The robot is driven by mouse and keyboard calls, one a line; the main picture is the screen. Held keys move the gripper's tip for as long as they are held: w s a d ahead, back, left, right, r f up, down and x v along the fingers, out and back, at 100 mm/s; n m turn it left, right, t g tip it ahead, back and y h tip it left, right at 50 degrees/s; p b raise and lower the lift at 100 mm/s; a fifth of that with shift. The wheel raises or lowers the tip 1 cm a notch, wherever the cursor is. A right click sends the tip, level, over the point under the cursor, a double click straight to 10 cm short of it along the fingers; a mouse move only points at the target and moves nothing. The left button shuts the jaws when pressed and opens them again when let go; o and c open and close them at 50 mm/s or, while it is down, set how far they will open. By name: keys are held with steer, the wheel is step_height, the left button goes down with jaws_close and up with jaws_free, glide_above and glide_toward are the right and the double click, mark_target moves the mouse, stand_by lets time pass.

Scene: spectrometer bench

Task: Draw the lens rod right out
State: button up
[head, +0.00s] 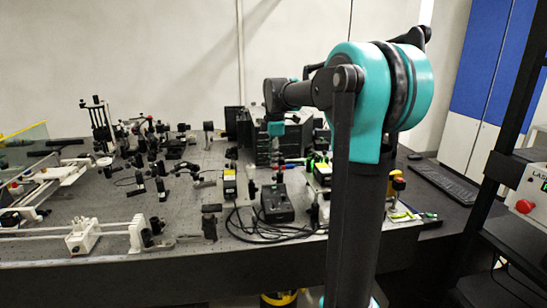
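I cannot tell for certain which piece is the lens rod. Several dark upright posts and mounts stand on the optical table (110,215), among them a tall post assembly (98,125) at the back left and short dark mounts (160,188) near the middle. My arm reaches leftward over the table, and its dark wrist (275,95) with a teal part below hangs in front of a black box. The gripper fingers are too small and dark against that box to make out, so I cannot see whether they hold anything.
White rails with carriages (83,237) lie along the left and front edge. A black control box (277,203) with loose cables and a yellow-labelled unit (229,183) stand near the centre. A keyboard (443,183) lies at right, beside a dark rack (520,170).

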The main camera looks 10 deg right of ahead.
steer(key=shift+f, duration=0.1)
steer(key=shift+c, duration=0.6)
jaws_close()
steer(key=shift+a, duration=2.15)
steer(key=shift+o, duration=0.6)
jaws_free()
steer(key=shift+a, duration=0.1)
